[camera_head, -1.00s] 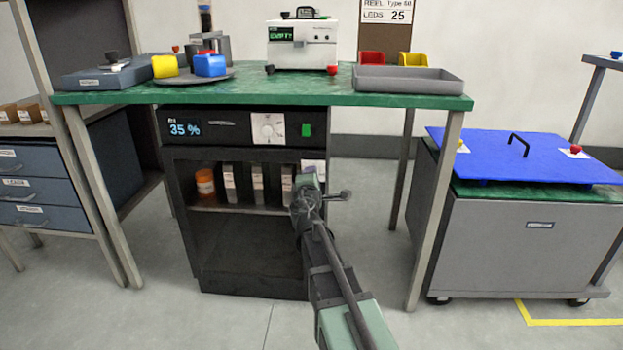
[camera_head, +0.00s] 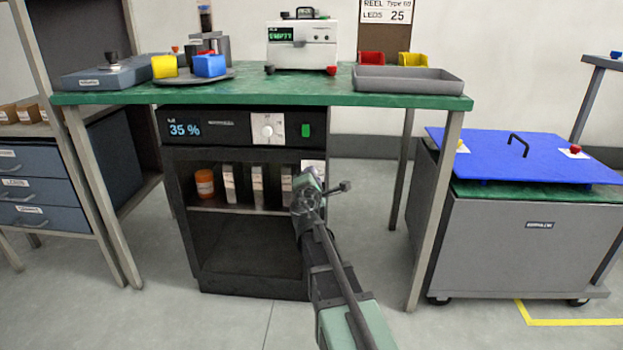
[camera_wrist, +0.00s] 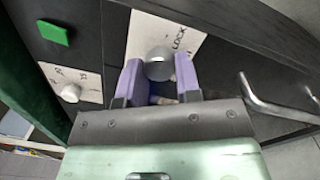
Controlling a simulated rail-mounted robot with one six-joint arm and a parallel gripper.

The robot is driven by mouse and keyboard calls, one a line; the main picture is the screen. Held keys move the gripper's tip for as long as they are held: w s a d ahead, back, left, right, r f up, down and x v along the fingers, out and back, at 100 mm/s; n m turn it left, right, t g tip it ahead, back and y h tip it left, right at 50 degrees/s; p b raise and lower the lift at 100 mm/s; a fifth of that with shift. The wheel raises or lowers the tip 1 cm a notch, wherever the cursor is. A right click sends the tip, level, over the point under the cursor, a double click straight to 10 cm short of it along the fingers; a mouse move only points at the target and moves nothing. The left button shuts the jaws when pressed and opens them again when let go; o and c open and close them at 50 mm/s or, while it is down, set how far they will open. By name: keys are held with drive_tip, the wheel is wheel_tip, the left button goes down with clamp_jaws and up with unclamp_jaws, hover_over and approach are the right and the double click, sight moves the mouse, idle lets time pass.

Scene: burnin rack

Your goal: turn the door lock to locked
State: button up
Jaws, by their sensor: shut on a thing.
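The door lock is a round grey knob (camera_wrist: 159,64) on a white plate (camera_wrist: 190,38) marked "LOCK", on the dark cabinet door. My gripper (camera_wrist: 158,75) has its two purple fingers on either side of the knob, shut on it, in the wrist view. In the head view my gripper (camera_head: 308,185) is at the upper right of the cabinet door (camera_head: 245,250), in front of the white plate (camera_head: 313,166). The knob itself is hidden there behind my gripper. The plate's other markings are partly covered by the fingers.
A bar handle (camera_wrist: 270,100) sticks out right of the lock. The cabinet's panel has a white dial (camera_head: 267,130) and a green button (camera_head: 306,130). Orange and white containers stand behind the door glass. The green bench (camera_head: 130,97) is above; its leg (camera_head: 436,200) stands to the right.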

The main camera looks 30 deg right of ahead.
drive_tip(key=o, duration=0.9)
drive_tip(key=shift+s, duration=0.1)
drive_tip(key=v, duration=1)
drive_tip(key=shift+s+a, duration=0.2)
drive_tip(key=shift+s, duration=0.05)
